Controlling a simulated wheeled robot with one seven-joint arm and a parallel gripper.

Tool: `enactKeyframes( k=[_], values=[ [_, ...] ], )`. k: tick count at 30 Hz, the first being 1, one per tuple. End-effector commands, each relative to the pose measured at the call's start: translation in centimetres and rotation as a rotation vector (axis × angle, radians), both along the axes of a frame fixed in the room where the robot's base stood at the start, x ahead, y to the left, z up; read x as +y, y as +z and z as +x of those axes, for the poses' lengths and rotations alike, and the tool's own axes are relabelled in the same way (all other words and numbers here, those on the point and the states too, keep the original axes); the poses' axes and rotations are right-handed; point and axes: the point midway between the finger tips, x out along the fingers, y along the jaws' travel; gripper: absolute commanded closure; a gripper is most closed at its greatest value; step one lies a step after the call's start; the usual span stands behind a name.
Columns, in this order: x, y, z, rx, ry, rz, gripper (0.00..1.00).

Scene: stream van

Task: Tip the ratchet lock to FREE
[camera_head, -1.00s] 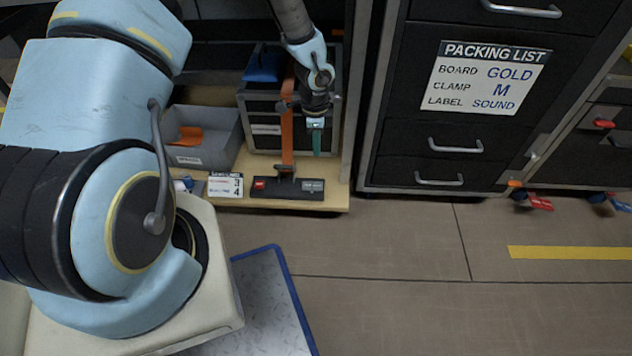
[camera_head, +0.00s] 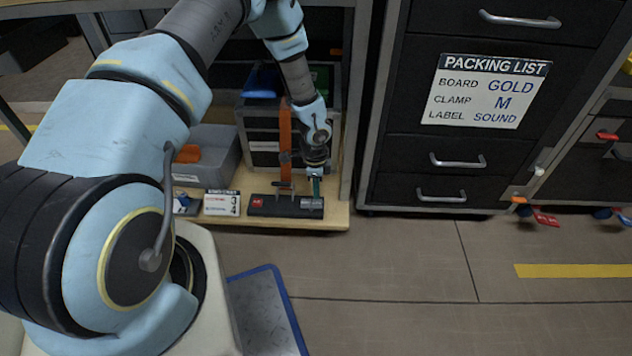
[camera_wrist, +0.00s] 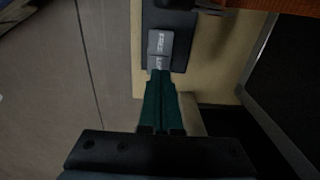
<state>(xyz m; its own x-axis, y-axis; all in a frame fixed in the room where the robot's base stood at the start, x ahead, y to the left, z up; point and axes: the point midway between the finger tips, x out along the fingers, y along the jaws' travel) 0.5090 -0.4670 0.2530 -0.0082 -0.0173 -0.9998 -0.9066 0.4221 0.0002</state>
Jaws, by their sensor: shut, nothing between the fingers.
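The ratchet lock is a grey rocker (camera_head: 311,204) at the right end of a black base bar (camera_head: 275,209) on the low wooden shelf. In the wrist view the rocker (camera_wrist: 161,45) shows lettering that seems to read FREE on one half; the other half's lettering is partly covered. My gripper (camera_head: 316,190) is shut and empty, pointing down at the rocker's right end. In the wrist view its green fingertips (camera_wrist: 161,74) overlap the rocker's near end. I cannot tell whether they touch it, or which way the rocker is tipped.
An orange strap (camera_head: 285,130) runs up from the bar past a dark drawer case. A grey bin (camera_head: 215,150) and a number card (camera_head: 221,203) stand to the left. A dark cabinet (camera_head: 400,190) stands close on the right.

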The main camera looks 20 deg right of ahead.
Motion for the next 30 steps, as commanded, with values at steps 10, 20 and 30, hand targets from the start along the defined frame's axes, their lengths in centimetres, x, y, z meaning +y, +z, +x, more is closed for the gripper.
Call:
enactKeyframes(
  k=[10,20,30],
  values=[
    [-0.1,-2.6,0.0,0.0,0.0,0.0,1.0],
    [-0.1,-2.6,-0.1,-0.002,-0.001,0.005,1.0],
    [0.0,-3.1,-0.1,-0.02,0.001,0.049,1.0]
  ],
)
